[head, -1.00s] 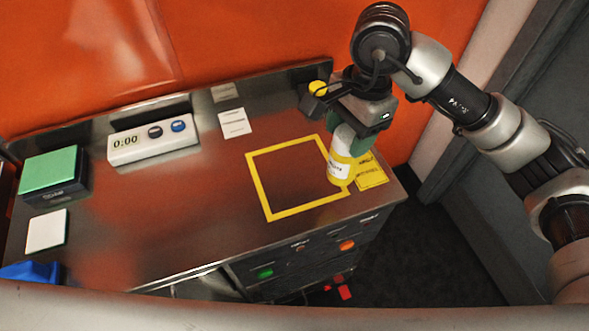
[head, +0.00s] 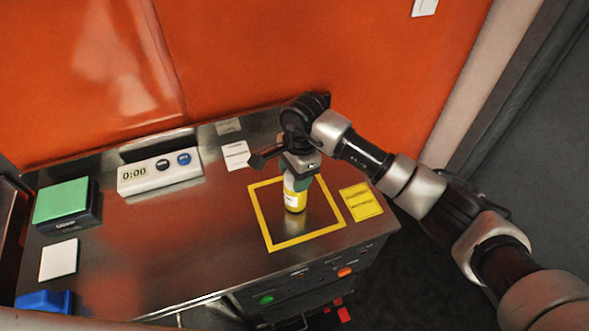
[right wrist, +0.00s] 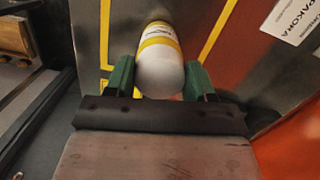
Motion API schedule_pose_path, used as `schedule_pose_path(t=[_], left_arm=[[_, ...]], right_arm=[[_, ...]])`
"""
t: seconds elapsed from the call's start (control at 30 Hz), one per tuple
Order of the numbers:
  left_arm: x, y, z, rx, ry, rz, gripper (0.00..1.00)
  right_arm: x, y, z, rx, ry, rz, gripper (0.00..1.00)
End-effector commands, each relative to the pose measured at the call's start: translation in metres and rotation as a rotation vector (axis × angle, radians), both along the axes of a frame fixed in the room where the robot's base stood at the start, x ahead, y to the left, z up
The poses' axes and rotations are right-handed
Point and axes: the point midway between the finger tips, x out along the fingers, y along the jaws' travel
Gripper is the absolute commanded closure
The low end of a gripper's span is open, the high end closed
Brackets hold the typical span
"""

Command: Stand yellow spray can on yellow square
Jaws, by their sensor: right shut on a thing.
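The yellow spray can (head: 294,201), with a white label band, is upright within the outline of the yellow square (head: 257,214) on the steel counter. Whether its base touches the counter is hard to tell. My right gripper (head: 297,180) is shut on the can's upper part from above. In the right wrist view the can (right wrist: 160,62), white-topped with yellow bands, sits between the green fingers of my right gripper (right wrist: 160,82); part of the square's yellow line (right wrist: 218,42) shows beside it. My left gripper is not in view.
A yellow label card (head: 361,202) lies right of the square. A white timer (head: 160,173), a green-topped box (head: 62,203), a white square (head: 59,260) and a blue object (head: 44,301) stand left. White paper (head: 236,155) lies behind. An orange wall (head: 300,60) closes the back.

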Motion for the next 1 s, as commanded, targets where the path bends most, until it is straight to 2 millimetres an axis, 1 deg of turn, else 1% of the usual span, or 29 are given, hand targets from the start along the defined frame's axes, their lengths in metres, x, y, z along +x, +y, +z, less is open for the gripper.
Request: schedule_pose_path(t=[0.07,0.3,0.43,0.47,0.6,0.63,0.87,0.97,1.0], left_arm=[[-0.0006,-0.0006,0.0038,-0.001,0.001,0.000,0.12],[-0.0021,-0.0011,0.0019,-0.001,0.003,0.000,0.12],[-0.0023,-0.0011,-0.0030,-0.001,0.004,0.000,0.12],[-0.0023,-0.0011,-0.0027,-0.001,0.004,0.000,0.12],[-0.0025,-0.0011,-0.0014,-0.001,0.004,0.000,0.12],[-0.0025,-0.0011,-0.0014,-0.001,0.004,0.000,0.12],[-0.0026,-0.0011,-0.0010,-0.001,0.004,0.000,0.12],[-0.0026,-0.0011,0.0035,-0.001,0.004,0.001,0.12],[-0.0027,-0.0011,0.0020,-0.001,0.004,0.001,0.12]], right_arm=[[-0.0002,0.0007,-0.0030,0.002,0.000,0.001,0.76],[0.0002,0.0004,-0.0050,0.003,-0.002,0.001,0.76],[0.0002,0.0002,-0.0090,0.002,-0.003,0.002,0.76],[0.0000,0.0001,-0.0090,0.001,-0.002,0.001,0.45],[-0.0001,0.0001,-0.0079,0.001,-0.001,0.001,0.23],[-0.0001,0.0000,-0.0078,0.001,-0.001,0.001,0.21],[-0.0001,0.0001,-0.0073,0.001,-0.001,0.001,0.21],[-0.0002,0.0003,-0.0034,0.001,0.000,0.001,0.21],[0.0006,0.0001,-0.0019,0.003,-0.002,0.001,0.21]])
